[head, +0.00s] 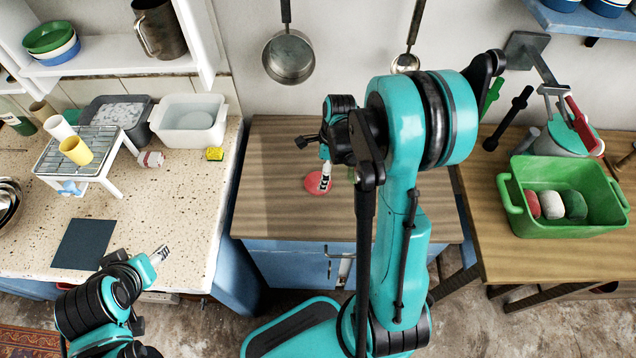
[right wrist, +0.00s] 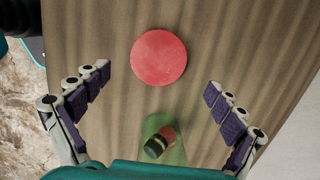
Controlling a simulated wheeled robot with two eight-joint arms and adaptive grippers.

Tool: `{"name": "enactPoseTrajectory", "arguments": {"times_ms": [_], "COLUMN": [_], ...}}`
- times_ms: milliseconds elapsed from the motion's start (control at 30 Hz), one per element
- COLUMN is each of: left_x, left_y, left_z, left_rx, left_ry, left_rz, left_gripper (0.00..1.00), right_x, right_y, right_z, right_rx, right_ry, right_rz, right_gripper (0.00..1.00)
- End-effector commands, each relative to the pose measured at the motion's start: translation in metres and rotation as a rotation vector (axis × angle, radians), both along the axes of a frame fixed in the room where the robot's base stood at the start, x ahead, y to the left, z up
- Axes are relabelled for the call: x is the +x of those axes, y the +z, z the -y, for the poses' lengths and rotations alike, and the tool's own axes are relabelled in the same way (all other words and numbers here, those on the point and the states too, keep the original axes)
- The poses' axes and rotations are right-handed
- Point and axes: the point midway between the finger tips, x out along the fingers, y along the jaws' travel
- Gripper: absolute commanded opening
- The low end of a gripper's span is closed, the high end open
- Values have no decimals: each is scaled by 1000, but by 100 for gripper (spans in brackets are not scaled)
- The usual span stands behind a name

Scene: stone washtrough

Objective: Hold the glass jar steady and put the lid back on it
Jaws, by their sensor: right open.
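A flat round red disc, which looks like the lid (right wrist: 158,57), lies on the wooden cabinet top; it also shows in the head view (head: 313,184). A translucent green glass jar (right wrist: 176,127) shows in the right wrist view, with a dark item and a reddish item seen in it. In the head view my right arm hides most of the jar. My right gripper (right wrist: 158,80) is open and empty above the cabinet top, its fingers pointing down on either side of the lid and jar. My left gripper (head: 160,255) is beside the stone counter's front edge, away from both; its finger gap is unclear.
The stone counter (head: 190,225) at left holds a wire rack (head: 100,165), tubs and a dark mat (head: 86,245). A green crate (head: 560,228) stands on the right table. Pans hang on the wall behind. The cabinet top's left part is clear.

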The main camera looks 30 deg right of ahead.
Motion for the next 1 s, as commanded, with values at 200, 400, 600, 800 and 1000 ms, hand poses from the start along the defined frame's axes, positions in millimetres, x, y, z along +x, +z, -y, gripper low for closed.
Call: {"name": "enactPoseTrajectory", "arguments": {"times_ms": [200,400,600,800,1000], "left_x": [0,0,0,0,0], "left_y": [-19,-21,-20,-20,-20], "left_z": [0,0,0,0,0], "left_rx": [0,0,0,0,0], "left_ry": [0,0,0,0,0], "left_rz": [0,0,0,0,0], "left_gripper": [53,53,53,53,53], "right_x": [2,3,3,2,2], "right_y": [-36,-43,-43,-43,-43], "right_z": [-8,-9,-9,-9,-9], "right_rx": [-1,-1,-1,-1,-1], "right_ry": [2,1,1,1,1], "right_rz": [1,1,1,1,1], "right_gripper": [95,95,95,57,57]}}
